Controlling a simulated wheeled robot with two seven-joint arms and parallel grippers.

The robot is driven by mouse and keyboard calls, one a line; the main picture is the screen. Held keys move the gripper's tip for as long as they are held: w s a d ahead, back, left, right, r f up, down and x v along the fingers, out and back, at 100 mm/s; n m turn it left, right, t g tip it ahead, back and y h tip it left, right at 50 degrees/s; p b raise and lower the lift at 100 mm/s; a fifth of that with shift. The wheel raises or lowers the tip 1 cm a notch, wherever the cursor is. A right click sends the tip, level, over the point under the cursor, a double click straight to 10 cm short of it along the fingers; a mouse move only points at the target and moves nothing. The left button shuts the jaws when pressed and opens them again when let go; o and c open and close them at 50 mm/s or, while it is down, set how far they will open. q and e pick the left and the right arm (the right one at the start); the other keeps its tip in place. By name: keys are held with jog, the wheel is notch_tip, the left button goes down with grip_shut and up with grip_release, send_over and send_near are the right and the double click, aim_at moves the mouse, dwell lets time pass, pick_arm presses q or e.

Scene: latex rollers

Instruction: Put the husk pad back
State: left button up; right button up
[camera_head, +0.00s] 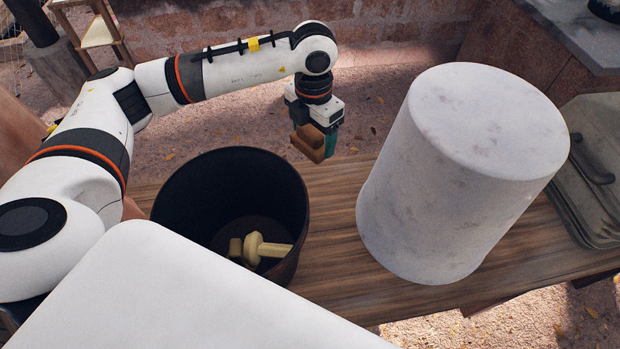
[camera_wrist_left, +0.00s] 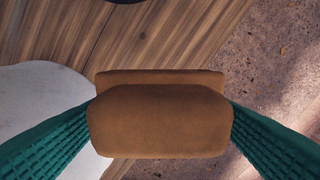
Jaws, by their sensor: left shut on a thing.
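The husk pad (camera_head: 308,146) is a brown, rounded block. My left gripper (camera_head: 322,140) is shut on it and holds it over the far edge of the wooden table, between the black bucket and the marble cylinder. In the left wrist view the husk pad (camera_wrist_left: 160,120) fills the middle, with green ribbed fingers (camera_wrist_left: 160,135) at its left and right sides. It has a rounded front part and a flatter part behind. My right gripper is not in view.
A black bucket (camera_head: 180,190) holding pale yellow tools (camera_head: 265,247) stands on the wooden table (camera_head: 345,260). A large white marble cylinder (camera_head: 445,180) stands to its right. Grey-green sheets (camera_head: 600,140) lie at far right. Bare table lies between bucket and cylinder.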

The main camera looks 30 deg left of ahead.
pick_arm(q)
jog(key=n, duration=0.2)
jog(key=f+n, duration=0.1)
jog(key=n, duration=0.1)
jog(key=a+f+n, duration=0.1)
jog(key=n, duration=0.1)
jog(key=shift+w, duration=0.4)
jog(key=shift+f+n, duration=0.3)
jog(key=shift+f, duration=0.05)
notch_tip(320, 180, down, 9)
jog(key=shift+f+p, duration=0.15)
jog(key=shift+p, duration=0.8)
jog(key=shift+f, duration=0.15)
jog(key=o, duration=0.9)
jog(key=shift+o, duration=0.2)
